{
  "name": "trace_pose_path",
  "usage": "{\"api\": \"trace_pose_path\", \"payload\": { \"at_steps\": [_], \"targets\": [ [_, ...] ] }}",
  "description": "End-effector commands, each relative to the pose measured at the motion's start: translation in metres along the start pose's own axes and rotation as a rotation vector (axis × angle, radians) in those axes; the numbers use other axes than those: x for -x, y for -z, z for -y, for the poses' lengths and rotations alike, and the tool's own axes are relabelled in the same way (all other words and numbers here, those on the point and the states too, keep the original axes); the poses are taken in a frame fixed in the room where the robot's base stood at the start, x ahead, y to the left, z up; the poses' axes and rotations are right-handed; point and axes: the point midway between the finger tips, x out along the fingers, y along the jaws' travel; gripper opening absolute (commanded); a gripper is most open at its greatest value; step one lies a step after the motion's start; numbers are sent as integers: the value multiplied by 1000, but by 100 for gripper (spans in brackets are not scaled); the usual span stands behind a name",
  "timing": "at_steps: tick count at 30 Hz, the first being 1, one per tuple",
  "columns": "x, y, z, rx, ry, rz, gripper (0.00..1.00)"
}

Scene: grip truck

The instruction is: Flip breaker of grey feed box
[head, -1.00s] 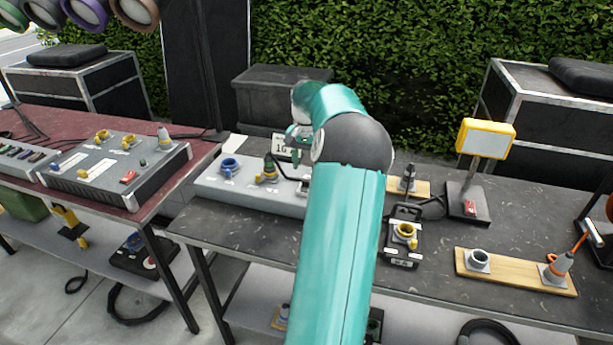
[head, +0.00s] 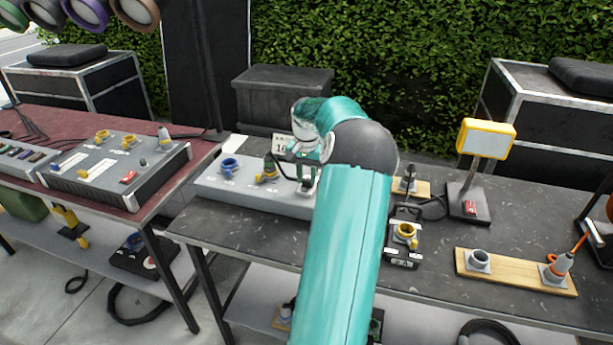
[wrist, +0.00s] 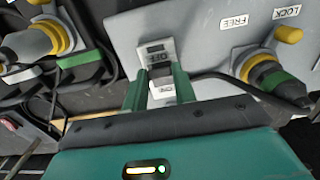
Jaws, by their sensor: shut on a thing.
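The grey feed box (head: 255,200) lies on the dark table, left of my arm in the head view. It bears a blue socket (head: 229,168) and a yellow-collared socket with a plug (head: 268,170). In the wrist view, the box top (wrist: 205,35) carries the breaker (wrist: 157,48), a pale plate with a dark toggle. My gripper (wrist: 160,78) has its two green fingers on either side of the toggle, shut on it. In the head view, my gripper (head: 306,184) is at the right end of the box. The toggle's exact position is hard to tell.
A black cable (wrist: 215,80) runs beside the right finger to a plug with a green band (wrist: 280,82). A black box with a yellow socket (head: 404,236) and a yellow lamp (head: 486,139) stand to the right. Another grey panel (head: 115,170) is on the red table.

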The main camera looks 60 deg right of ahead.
Motion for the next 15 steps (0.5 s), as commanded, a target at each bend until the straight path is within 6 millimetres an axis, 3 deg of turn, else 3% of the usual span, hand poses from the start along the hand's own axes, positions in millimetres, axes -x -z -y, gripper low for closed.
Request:
{"api": "trace_pose_path", "payload": {
  "at_steps": [15],
  "targets": [
    [1, 16, 0, -3, -1, 255, 4]
  ]
}}
